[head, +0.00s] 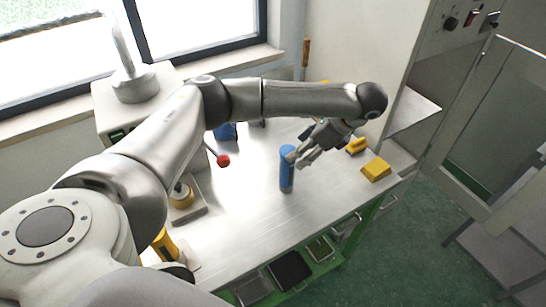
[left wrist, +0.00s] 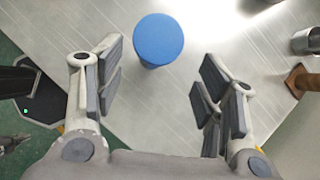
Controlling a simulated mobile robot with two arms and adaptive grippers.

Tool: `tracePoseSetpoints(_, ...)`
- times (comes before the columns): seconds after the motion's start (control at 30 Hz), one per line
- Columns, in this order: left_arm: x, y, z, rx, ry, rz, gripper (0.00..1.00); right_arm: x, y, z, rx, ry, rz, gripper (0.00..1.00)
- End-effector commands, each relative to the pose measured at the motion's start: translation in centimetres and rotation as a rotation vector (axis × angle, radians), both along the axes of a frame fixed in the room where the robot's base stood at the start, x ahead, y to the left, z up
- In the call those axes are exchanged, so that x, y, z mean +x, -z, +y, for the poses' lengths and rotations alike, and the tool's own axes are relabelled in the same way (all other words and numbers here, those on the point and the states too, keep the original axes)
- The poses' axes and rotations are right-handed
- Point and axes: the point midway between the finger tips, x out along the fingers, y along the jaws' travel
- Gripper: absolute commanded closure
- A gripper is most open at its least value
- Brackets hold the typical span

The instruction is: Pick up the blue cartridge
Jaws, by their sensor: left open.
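The blue cartridge (head: 286,172) stands upright on the metal table in the head view. In the left wrist view its round blue top (left wrist: 158,40) shows ahead of the fingers, between their lines. My left gripper (head: 298,160) is open, with its fingers at the upper right side of the cartridge. In the left wrist view my left gripper (left wrist: 158,85) has its two fingers spread wide, with nothing between the pads. I cannot tell from the head view whether a finger touches the cartridge. My right gripper is not in view.
The metal table (head: 240,220) is clear in front of the cartridge. Yellow blocks (head: 376,169) lie near its right end. A red-knobbed lever (head: 223,161) stands to the left, with another blue object (head: 226,132) behind it. A grey cabinet (head: 490,130) stands at right.

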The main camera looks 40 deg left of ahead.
Motion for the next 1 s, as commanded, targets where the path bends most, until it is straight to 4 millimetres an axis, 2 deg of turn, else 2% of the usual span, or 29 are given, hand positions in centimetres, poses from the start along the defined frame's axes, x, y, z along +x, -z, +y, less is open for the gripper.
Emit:
tracePoseSetpoints(0.1, -0.4, 2.0, 0.9, -0.002, -0.001, 0.005, 0.36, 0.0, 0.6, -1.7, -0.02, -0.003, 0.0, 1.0)
tracePoseSetpoints(0.23, -0.5, 3.1, 1.9, 0.0, -0.001, 0.002, 0.36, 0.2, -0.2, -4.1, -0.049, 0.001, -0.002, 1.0)
tracePoseSetpoints(0.33, -0.6, 3.8, 2.3, 0.0, 0.0, 0.001, 0.36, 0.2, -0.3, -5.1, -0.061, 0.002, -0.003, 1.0)
tracePoseSetpoints(0.47, -0.8, 4.5, 2.8, 0.0, -0.001, 0.003, 0.36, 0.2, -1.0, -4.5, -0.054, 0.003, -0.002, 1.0)
tracePoseSetpoints(0.6, -1.4, 6.3, 3.7, 0.001, 0.0, 0.005, 0.36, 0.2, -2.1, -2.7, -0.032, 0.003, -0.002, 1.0)
tracePoseSetpoints(0.7, -1.5, 7.7, 4.4, 0.001, 0.0, 0.002, 0.36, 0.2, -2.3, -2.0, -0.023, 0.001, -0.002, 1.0)
tracePoseSetpoints(1.0, -1.5, 8.5, 4.8, 0.0, 0.001, 0.0, 0.36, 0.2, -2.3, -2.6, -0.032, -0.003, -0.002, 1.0)
